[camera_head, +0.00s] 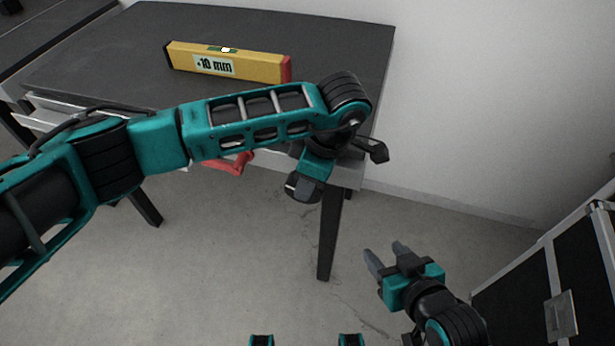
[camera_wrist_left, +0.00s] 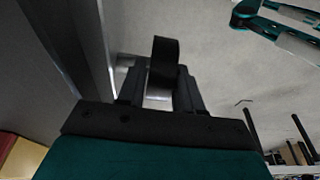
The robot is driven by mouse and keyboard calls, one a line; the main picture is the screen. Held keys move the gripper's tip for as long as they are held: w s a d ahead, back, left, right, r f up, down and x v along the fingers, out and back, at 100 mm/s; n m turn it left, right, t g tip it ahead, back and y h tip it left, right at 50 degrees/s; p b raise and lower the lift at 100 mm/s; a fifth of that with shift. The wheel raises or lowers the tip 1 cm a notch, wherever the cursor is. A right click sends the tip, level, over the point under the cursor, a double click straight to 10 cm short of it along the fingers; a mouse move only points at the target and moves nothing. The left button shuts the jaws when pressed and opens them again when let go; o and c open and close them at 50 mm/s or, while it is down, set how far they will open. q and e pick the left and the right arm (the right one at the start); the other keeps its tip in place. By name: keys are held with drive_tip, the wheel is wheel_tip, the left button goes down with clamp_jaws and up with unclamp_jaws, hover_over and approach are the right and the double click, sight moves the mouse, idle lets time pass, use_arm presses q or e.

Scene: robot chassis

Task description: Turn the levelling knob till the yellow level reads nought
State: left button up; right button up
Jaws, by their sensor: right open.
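The yellow level (camera_head: 228,63) lies on the dark table top (camera_head: 110,50). Its white label shows 10 mm with a small sign in front that I cannot read surely. My left gripper (camera_head: 303,188) is at the table's front right corner, above the leg. In the left wrist view, a dark rounded piece, seemingly the levelling knob (camera_wrist_left: 164,58), stands between the fingers, which appear closed against its sides. The arm hides much of that corner in the head view. My right gripper (camera_head: 384,255) is open and empty, low and right of the table leg.
A red handle-like part (camera_head: 232,164) shows below the table's front edge, partly behind my left arm. A black case with metal edges (camera_head: 545,275) stands at the right. A pale wall rises behind. The floor between table and case is clear.

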use_arm(q)
drive_tip(key=shift+o, duration=1.4)
drive_tip(key=shift+r, duration=0.1)
drive_tip(key=p+v, duration=0.1)
drive_tip(key=v, duration=1.1)
drive_tip(key=shift+d+r+p, duration=0.2)
drive_tip(key=shift+r+p, duration=0.1)
drive_tip(key=shift+r, duration=0.05)
use_arm(e)
drive_tip(key=shift+r, duration=0.75)
